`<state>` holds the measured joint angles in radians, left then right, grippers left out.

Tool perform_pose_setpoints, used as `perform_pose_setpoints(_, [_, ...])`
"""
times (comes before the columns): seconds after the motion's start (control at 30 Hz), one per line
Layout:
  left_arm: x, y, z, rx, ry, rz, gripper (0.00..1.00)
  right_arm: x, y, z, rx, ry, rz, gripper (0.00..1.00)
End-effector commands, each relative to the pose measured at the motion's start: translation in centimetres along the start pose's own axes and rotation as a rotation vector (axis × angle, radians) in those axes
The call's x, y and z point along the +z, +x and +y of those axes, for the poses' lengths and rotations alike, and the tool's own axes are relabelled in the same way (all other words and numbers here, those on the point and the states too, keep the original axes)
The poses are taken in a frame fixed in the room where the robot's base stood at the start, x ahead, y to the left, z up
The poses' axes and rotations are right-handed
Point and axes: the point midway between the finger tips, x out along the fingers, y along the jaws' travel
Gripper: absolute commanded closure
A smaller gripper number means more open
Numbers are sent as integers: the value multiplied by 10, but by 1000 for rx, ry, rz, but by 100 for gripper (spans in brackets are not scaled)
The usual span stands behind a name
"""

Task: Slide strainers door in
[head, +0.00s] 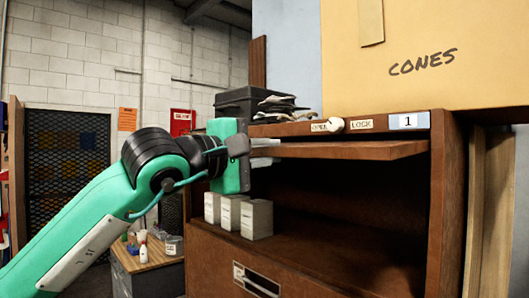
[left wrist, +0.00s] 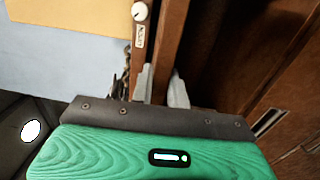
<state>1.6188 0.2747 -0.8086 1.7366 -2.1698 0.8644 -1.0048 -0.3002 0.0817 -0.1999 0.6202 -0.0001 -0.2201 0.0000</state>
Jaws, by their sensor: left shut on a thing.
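The brown strainers door (head: 345,150) lies flat like a shelf at the top of the brown cabinet's opening, its front edge standing out past the frame. The door also shows in the left wrist view (left wrist: 170,42). My left gripper (head: 265,151) is at the left end of the door. In the left wrist view its two pale fingers (left wrist: 161,88) sit on either side of the door's edge, shut on it. My right gripper is in neither view.
Above the door is a rail with a cream knob (head: 335,125) between OPEN and LOCK labels. Several pale grey blocks (head: 257,219) stand on the cabinet's left floor. A drawer (head: 258,277) is below. A CONES box (head: 470,45) sits on top.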

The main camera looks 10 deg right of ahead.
Motion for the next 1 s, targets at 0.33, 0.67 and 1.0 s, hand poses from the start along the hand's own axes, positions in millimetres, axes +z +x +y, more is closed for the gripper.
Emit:
perform_pose_setpoints(0.33, [1,21,-2,0,-1,-2,100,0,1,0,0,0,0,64])
perform_pose_setpoints(0.67, [1,44,-3,0,0,-1,100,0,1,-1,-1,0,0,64])
perform_pose_setpoints(1.0, [0,62,-4,0,0,0,100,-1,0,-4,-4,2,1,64])
